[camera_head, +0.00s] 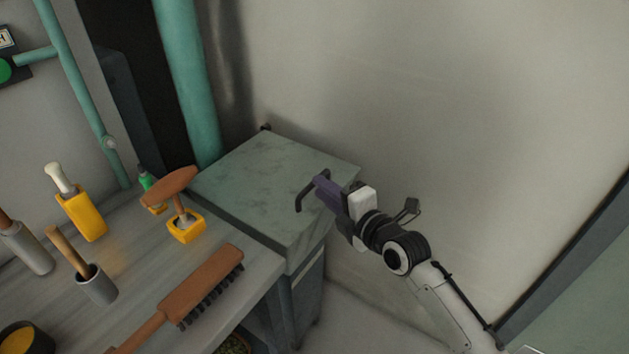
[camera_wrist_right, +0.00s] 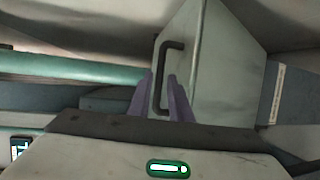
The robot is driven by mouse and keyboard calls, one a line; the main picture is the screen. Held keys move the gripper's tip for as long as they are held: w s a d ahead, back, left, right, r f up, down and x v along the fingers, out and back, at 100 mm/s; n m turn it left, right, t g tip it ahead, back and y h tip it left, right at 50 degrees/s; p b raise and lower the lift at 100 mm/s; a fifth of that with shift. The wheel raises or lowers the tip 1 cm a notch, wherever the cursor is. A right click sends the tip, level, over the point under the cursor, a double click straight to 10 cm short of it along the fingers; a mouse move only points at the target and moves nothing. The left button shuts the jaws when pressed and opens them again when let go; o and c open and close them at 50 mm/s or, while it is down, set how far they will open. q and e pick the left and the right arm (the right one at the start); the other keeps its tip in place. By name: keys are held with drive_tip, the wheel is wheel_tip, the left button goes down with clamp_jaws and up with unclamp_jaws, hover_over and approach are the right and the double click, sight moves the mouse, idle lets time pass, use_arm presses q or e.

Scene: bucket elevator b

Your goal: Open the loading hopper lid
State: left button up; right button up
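The loading hopper lid (camera_head: 275,175) is the grey-green, marbled top of the box in the corner. It looks shut in the head view. Its dark, bracket-shaped handle (camera_head: 302,192) stands near its right edge. In the wrist view the lid (camera_wrist_right: 228,75) fills the middle right, with the handle (camera_wrist_right: 158,75) ahead of my fingers. My right gripper (camera_head: 318,187) reaches in from the right, beside the handle. In the wrist view its purple fingers (camera_wrist_right: 160,100) are apart, with the handle's bar showing between them; contact cannot be told. My left gripper is not in view.
A grey workbench (camera_head: 135,255) adjoins the box on the left. It carries a brown brush (camera_head: 200,285), a yellow holder with a wooden-handled tool (camera_head: 186,225) and several other tools. A green pipe (camera_head: 187,80) rises behind. A bare wall (camera_head: 420,90) stands close behind the lid.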

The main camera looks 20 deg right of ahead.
drive_tip(key=shift+x, duration=2.05)
drive_tip(key=shift+c, duration=0.5)
clamp_jaws()
